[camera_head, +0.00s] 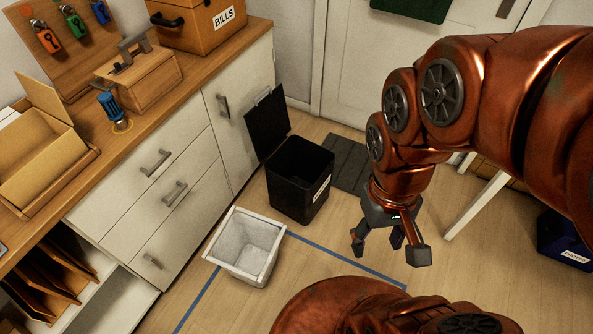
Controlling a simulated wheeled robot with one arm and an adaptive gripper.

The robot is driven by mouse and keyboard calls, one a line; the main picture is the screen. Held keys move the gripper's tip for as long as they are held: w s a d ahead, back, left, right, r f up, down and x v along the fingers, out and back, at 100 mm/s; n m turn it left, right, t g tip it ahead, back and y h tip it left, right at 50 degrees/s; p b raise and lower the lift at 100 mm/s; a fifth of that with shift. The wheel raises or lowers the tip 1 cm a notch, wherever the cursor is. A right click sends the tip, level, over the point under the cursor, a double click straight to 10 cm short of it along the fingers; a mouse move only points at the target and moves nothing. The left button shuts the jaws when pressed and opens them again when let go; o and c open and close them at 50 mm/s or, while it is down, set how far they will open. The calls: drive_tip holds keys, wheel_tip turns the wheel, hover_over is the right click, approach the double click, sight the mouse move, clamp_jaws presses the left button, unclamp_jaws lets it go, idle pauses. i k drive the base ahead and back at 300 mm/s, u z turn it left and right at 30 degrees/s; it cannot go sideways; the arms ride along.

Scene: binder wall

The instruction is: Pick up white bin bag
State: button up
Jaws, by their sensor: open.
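A white, open-topped, box-shaped thing (243,262) stands on the floor in front of the drawers, with a folded-over rim and a pale, creased inside. It looks like the white bin bag, perhaps in or as a liner; I cannot tell whether a separate container is under it. My gripper (388,250) hangs to its right, fingers pointing down and spread apart, with nothing between them. It is apart from the white thing. A black bin (291,192) with a white label stands just behind the white thing, its lid (267,122) raised.
A white drawer cabinet (150,205) borders the left side. Its wooden top holds a box marked BILLS (205,22) and other items. A dark mat (347,163) lies by the door. A dark blue bin (565,240) stands far right. Blue tape marks the mostly clear floor.

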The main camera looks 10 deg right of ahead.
sight(247, 247)
drive_tip(key=z, duration=0.25)
drive_tip(key=k, duration=0.4)
drive_tip(key=u, duration=1.55)
